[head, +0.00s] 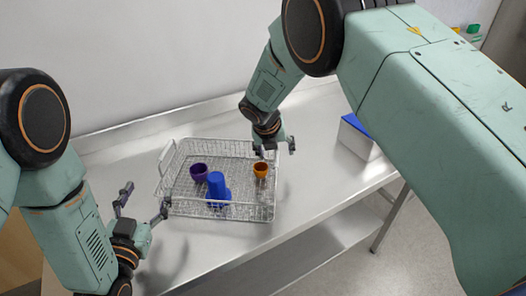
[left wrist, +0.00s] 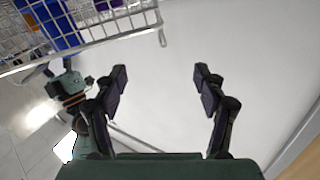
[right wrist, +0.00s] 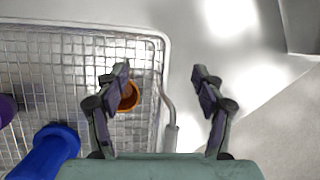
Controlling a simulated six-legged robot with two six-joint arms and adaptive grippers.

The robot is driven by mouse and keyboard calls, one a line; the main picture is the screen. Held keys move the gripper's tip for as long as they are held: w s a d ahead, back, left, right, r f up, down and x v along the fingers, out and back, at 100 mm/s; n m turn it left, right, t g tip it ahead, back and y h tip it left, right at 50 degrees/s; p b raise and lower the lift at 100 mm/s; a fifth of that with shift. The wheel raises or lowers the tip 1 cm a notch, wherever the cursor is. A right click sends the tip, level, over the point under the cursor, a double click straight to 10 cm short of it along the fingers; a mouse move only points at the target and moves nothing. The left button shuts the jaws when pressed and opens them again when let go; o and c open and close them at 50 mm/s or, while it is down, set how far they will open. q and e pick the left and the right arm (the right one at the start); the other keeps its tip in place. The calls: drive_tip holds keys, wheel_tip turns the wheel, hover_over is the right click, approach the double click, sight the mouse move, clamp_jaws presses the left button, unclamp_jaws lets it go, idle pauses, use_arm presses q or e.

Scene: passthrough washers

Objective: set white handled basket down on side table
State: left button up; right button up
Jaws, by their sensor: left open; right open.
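The white wire basket (head: 246,211) sits on the metal side table (head: 318,207). It holds a purple cup (head: 199,172), a blue cup (head: 217,187) and an orange cup (head: 261,169). My left gripper (head: 144,197) is open and empty at the basket's left side; the basket also shows at the top left of the left wrist view (left wrist: 110,30). My right gripper (head: 274,148) is open at the basket's right end. In the right wrist view, the basket's handle (right wrist: 170,122) lies between the open fingers (right wrist: 163,72), with no finger closed on it.
A white box with a blue top (head: 357,140) stands on the table to the right of the basket. A wall (head: 130,60) runs behind the table. The table's front edge drops to a lower shelf (head: 290,250). Bare table lies between basket and box.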

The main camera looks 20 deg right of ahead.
drive_tip(key=v, duration=0.7)
drive_tip(key=shift+s+r, duration=0.25)
drive_tip(key=shift+r, duration=0.1)
drive_tip(key=shift+a, duration=0.1)
